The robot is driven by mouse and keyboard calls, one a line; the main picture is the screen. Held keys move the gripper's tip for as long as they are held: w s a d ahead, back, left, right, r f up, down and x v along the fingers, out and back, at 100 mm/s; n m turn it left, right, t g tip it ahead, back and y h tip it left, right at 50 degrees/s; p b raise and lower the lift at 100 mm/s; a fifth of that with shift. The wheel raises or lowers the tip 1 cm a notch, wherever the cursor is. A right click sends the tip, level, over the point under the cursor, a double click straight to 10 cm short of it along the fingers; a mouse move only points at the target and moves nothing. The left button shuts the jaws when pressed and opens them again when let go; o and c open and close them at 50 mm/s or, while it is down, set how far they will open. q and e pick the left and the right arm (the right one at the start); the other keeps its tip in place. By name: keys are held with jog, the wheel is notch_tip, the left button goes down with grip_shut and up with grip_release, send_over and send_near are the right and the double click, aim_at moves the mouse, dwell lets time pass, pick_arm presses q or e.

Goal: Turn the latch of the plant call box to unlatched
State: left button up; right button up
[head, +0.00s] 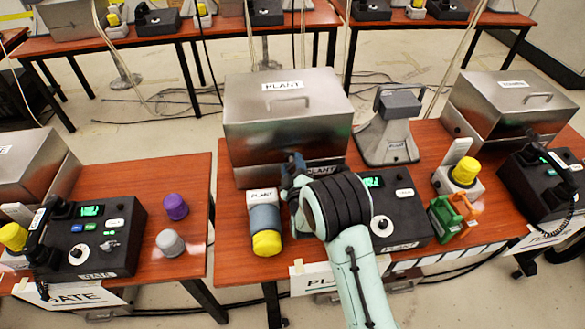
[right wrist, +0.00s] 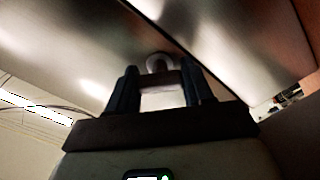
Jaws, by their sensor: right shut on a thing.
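The plant call box (head: 285,105) is a closed silver metal box with a "PLANT" label and a lid handle, at the centre of the head view. My right gripper (head: 293,168) is at its lower front face, and the arm hides the latch there. In the right wrist view the two dark fingers (right wrist: 163,85) are shut on the latch (right wrist: 158,62), a small rounded metal piece on the box front. Which way the latch is turned cannot be told. My left gripper is not in view.
A black plant phone console (head: 400,225) stands right of my arm. A grey speaker horn (head: 388,130) is right of the box. Green and orange items (head: 450,215) lie further right.

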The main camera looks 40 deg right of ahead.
jog(key=m+b, duration=0.3)
jog(key=b, duration=0.1)
jog(key=shift+f, duration=0.2)
jog(key=m+b, duration=0.2)
jog(key=b, duration=0.1)
jog(key=shift+m, duration=0.4)
jog(key=m+b, duration=0.3)
jog(key=shift+r, duration=0.1)
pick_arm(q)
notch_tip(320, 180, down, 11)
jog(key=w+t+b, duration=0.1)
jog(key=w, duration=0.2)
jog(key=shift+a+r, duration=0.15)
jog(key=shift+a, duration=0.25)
pick_arm(e)
jog(key=shift+r+m, duration=0.1)
jog(key=shift+m, duration=0.5)
jog(key=o, duration=1)
jog(key=shift+o, duration=0.2)
jog(key=shift+s, duration=0.1)
